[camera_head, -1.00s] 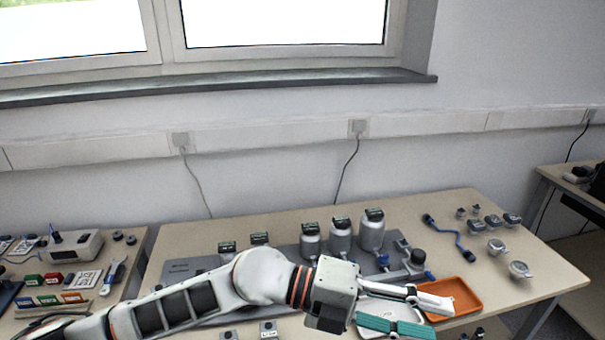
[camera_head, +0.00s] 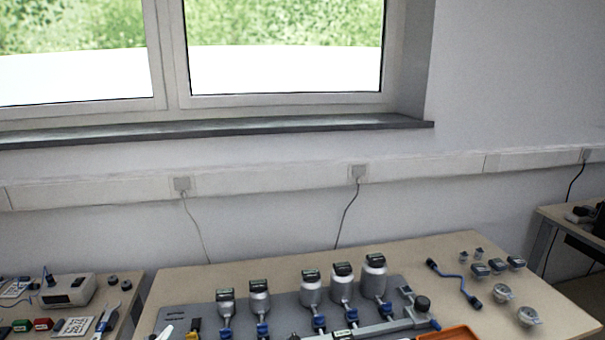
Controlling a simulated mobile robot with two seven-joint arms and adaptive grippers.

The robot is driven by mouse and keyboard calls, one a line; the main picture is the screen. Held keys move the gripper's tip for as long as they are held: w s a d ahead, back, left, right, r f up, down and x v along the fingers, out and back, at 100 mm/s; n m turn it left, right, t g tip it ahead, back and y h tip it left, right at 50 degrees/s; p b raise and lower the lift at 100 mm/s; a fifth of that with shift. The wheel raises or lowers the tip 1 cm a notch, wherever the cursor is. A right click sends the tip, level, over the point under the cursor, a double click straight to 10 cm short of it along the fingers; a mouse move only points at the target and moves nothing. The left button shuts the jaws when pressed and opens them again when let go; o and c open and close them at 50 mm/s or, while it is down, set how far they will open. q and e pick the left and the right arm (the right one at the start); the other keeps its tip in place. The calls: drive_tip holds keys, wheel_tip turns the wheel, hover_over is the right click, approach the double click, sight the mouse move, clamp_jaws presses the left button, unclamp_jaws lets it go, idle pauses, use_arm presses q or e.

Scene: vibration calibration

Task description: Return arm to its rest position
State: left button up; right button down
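No arm or gripper of mine can be made out for certain in the head view. A small white tip (camera_head: 165,332) shows at the bottom edge on the left, and I cannot tell what it belongs to. The grey plate (camera_head: 175,313) on the middle table carries several silver cylinders with black tops, such as the one at its right (camera_head: 374,276). A grey bar (camera_head: 372,329) with a black knob and blue parts lies across the front right of the plate. The orange tray (camera_head: 450,334) shows only at the bottom edge.
The middle table (camera_head: 550,298) holds a blue cable (camera_head: 455,284) and several small round sensors (camera_head: 502,292) at the right. A left table carries a grey box (camera_head: 68,290). A right table (camera_head: 557,217) stands apart. The wall and window are behind.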

use_arm(q)
drive_tip(key=s+a+f+g+y, duration=0.1)
drive_tip(key=s+a+f+g, duration=0.3)
drive_tip(key=s+a+f, duration=0.3)
drive_tip(key=s+a+f+g+y, duration=0.25)
drive_tip(key=s+a+f, duration=0.3)
drive_tip(key=s, duration=0.45)
drive_tip(key=w+d+f+n+t+h, duration=0.2)
drive_tip(key=d+f+h, duration=0.6)
drive_tip(key=d+f, duration=0.6)
drive_tip(key=d+n, duration=0.1)
drive_tip(key=d, duration=0.2)
drive_tip(key=shift+t, duration=0.35)
drive_tip(key=shift+c, duration=0.2)
